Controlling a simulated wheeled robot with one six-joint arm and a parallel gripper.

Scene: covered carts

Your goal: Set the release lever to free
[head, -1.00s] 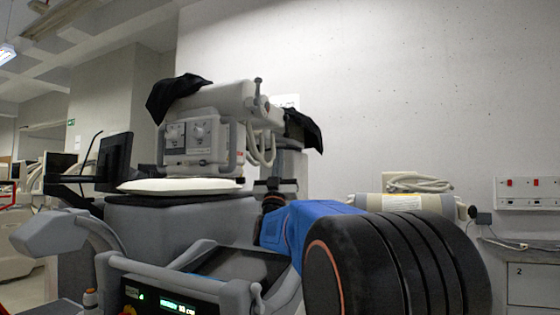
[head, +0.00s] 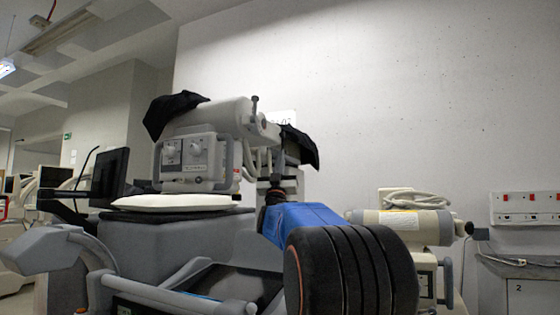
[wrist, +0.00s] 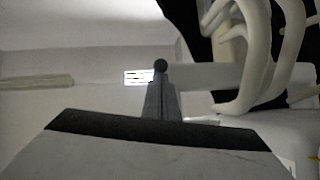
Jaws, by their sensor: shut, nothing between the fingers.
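A small lever with a dark round knob stands upright on top of the covered cart's white tube (head: 222,116) in the head view; I take it to be the release lever (head: 254,104).
Looped white cables (wrist: 262,60) hang close on the right in the wrist view. Black cloths (head: 172,112) drape both ends of the tube. A dark monitor (head: 110,178) stands at the left. A second cart (head: 400,225) is at the right by the wall.

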